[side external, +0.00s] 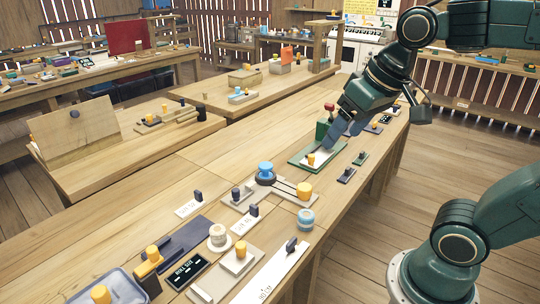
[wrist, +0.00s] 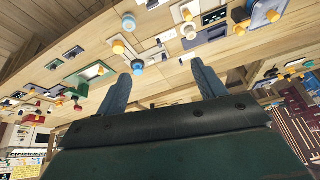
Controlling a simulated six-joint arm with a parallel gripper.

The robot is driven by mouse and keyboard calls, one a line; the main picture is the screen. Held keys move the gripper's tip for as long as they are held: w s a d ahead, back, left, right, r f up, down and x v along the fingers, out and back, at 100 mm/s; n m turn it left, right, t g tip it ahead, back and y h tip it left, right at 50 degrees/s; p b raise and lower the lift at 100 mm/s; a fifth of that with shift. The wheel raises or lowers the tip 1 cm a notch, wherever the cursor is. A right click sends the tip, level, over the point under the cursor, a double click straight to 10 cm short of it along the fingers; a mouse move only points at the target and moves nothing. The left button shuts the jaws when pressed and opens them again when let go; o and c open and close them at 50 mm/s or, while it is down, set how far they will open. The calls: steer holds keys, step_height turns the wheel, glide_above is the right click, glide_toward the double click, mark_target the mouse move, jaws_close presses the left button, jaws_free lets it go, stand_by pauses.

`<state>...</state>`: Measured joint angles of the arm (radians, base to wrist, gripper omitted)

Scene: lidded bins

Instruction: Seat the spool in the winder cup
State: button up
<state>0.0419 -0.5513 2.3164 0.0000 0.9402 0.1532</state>
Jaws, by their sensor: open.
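A short white cylinder with a blue band (side external: 306,219), which looks like the spool, stands upright near the table's front edge. It appears to show at the top of the wrist view (wrist: 152,4). A round white holder with a beige piece in it (side external: 218,240) stands to its left and may be the winder cup; I cannot tell for sure. My gripper (side external: 338,140) is above the table, farther back, near a green-rimmed tray. In the wrist view its two fingers (wrist: 161,72) are apart with nothing between them.
A blue knob on a dark round base (side external: 265,171) and a yellow cylinder (side external: 305,190) stand close behind the banded cylinder. The green-rimmed tray (side external: 296,160) holds a yellow piece. A black panel (side external: 187,271) lies in front. Bare wood shows along the table's left side.

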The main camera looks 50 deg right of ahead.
steer(key=s+a+f+n, duration=0.1)
steer(key=s+f+n, duration=0.1)
steer(key=s, duration=0.3)
steer(key=shift+f+t, duration=0.3)
steer(key=shift+f, duration=0.2)
